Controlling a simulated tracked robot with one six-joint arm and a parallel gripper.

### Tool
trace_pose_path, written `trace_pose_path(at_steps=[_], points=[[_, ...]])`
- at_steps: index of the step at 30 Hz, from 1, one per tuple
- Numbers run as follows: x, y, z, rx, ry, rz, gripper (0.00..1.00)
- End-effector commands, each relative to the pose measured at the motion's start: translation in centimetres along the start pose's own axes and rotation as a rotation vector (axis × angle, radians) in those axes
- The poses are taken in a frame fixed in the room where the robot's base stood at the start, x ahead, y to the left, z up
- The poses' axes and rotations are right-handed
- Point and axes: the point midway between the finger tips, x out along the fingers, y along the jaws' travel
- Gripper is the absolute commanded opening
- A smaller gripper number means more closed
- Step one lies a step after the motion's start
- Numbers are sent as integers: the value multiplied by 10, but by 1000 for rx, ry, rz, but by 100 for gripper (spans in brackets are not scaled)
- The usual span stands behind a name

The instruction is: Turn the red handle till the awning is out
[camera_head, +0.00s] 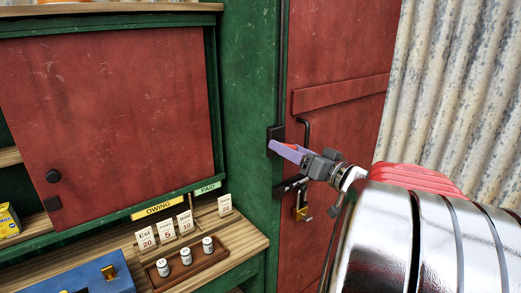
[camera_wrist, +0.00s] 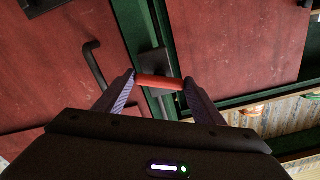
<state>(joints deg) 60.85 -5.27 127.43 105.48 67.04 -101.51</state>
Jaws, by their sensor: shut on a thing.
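My gripper (camera_head: 284,150) is at a dark wall plate (camera_head: 274,140) on the green post beside the red door. In the wrist view my gripper (camera_wrist: 159,84) has its two purple fingers closed on the ends of a short red handle (camera_wrist: 160,83). The handle lies crosswise between the fingertips, in front of the dark plate (camera_wrist: 154,62). In the head view only a sliver of the red handle (camera_head: 291,146) shows past the fingers. The awning is not in view in either picture.
The red door (camera_head: 340,50) has a dark pull handle (camera_head: 305,130) and a brass padlock (camera_head: 301,213) close to my gripper. A counter (camera_head: 245,247) at lower left bears a wooden tray (camera_head: 215,258) of small weights and price cards. Corrugated metal (camera_head: 440,80) stands at right.

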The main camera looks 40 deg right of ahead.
Motion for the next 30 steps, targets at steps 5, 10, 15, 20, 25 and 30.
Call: trace_pose_path(at_steps=[5,10,15,20,25,30], points=[[0,0,0,0,0,2,45],[0,1,0,1,0,2,40],[0,1,0,18,0,3,40],[0,1,0,62,0,3,40],[0,1,0,150,0,3,40],[0,1,0,277,1,4,40]])
